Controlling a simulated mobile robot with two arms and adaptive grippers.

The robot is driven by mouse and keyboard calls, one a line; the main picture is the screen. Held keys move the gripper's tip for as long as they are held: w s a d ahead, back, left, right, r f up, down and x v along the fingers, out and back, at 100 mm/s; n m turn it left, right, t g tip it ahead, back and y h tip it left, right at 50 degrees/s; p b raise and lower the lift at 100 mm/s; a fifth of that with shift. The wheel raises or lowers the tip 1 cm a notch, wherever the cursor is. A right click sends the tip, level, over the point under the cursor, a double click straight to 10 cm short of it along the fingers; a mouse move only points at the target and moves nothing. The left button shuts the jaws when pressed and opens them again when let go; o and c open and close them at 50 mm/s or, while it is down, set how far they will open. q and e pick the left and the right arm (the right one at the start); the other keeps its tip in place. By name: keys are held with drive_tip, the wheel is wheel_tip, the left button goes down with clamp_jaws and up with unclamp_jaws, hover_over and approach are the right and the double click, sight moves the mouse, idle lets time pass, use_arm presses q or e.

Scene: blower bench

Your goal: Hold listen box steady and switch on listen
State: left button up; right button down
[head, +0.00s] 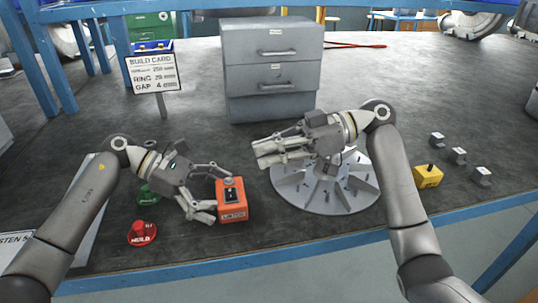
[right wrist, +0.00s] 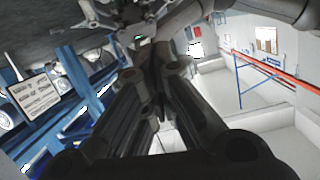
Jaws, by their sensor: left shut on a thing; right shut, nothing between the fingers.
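The orange listen box (head: 233,212) stands on the bench, with a dark switch panel (head: 233,193) on its top and a label on its front. I cannot tell which way the switch is set. My left gripper (head: 217,192) is shut on the listen box from its left side, one finger towards the back and one towards the front. My right gripper (head: 260,153) is shut and empty, above and to the right of the box, clear of it. In the right wrist view its dark fingers (right wrist: 160,105) fill the middle, and the box is not visible there.
A grey finned disc (head: 300,188) lies right of the box, partly under my right arm. A red button (head: 142,233) and a green one (head: 148,195) are on the left. A build card (head: 153,72), grey drawers (head: 272,70) and a yellow block (head: 428,177) stand around.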

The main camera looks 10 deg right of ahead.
use_arm(q)
drive_tip(key=shift+s+f, duration=0.1)
drive_tip(key=shift+f, duration=0.15)
use_arm(e)
hover_over(238, 199)
drive_tip(key=w, duration=0.1)
drive_tip(key=shift+a+f, duration=0.2)
drive_tip(key=shift+f, duration=0.85)
wheel_tip(238, 199, down, 3)
drive_tip(key=shift+s+d+r, duration=0.1)
drive_tip(key=shift+d+r, duration=0.05)
drive_tip(key=shift+r, duration=0.05)
use_arm(q)
drive_tip(key=shift+c, duration=0.5)
use_arm(e)
drive_tip(key=shift+s+f, duration=0.1)
drive_tip(key=shift+f, duration=0.45)
drive_tip(key=shift+s+f, duration=0.2)
drive_tip(key=shift+f, duration=0.3)
drive_tip(key=shift+s, duration=0.1)
wheel_tip(238, 199, up, 4)
drive_tip(key=shift+s+f+n, duration=0.1)
drive_tip(key=shift+s+n, duration=0.05)
drive_tip(key=shift+n, duration=0.15)
use_arm(q)
drive_tip(key=shift+c, duration=0.4)
use_arm(e)
drive_tip(key=v, duration=1)
drive_tip(key=shift+s+r, duration=0.3)
drive_tip(key=shift+s, duration=0.05)
